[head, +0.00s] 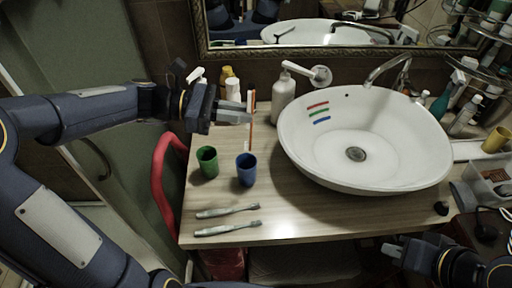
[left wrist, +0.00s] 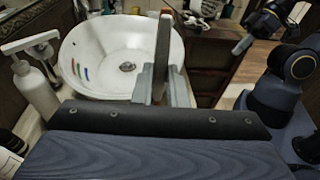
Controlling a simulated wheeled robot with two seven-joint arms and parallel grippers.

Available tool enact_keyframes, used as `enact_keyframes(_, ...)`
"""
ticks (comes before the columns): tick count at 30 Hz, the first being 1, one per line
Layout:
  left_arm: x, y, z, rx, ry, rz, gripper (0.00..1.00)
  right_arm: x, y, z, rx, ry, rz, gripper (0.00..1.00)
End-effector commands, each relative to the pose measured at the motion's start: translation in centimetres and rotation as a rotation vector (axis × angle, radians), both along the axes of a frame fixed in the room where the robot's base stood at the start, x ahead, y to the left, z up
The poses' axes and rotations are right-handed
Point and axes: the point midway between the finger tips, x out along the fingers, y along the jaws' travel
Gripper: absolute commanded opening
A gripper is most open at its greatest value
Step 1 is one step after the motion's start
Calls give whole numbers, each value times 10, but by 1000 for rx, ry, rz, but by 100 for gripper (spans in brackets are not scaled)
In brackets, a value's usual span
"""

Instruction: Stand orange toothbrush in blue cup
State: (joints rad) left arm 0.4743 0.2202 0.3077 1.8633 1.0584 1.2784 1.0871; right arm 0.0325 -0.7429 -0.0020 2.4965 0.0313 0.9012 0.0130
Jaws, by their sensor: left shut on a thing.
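The orange toothbrush (head: 250,136) hangs upright in my left gripper (head: 246,118), which is shut on it. Its white-and-orange upper part rises above the fingers. In the left wrist view the toothbrush (left wrist: 163,45) stands between the two grey fingertips (left wrist: 160,86). The blue cup (head: 246,172) stands upright on the counter. The brush's lower end shows just above the cup's far rim in the head view; I cannot tell whether it is over the opening or behind it. My right gripper (head: 394,251) is off the counter's front right, its opening unclear.
A green cup (head: 207,163) stands left of the blue cup. Two toothbrushes (head: 228,211) (head: 228,229) lie at the front of the wooden counter (head: 290,215). The white basin (head: 320,160) is to the right. A soap dispenser (head: 283,98) and several bottles stand behind.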

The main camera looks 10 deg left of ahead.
Motion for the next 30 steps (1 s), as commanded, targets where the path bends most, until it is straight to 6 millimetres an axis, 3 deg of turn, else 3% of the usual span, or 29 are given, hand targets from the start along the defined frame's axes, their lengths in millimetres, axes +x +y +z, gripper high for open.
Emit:
enact_keyframes(3,12,16,5,-44,-8,76,0,0,0,4,0,0,0,0)
enact_keyframes(8,17,21,2,-60,-14,104,0,0,0,-1,0,0,0,0)
enact_keyframes(30,16,20,-57,-58,-14,100,0,0,0,-59,0,0,0,0)
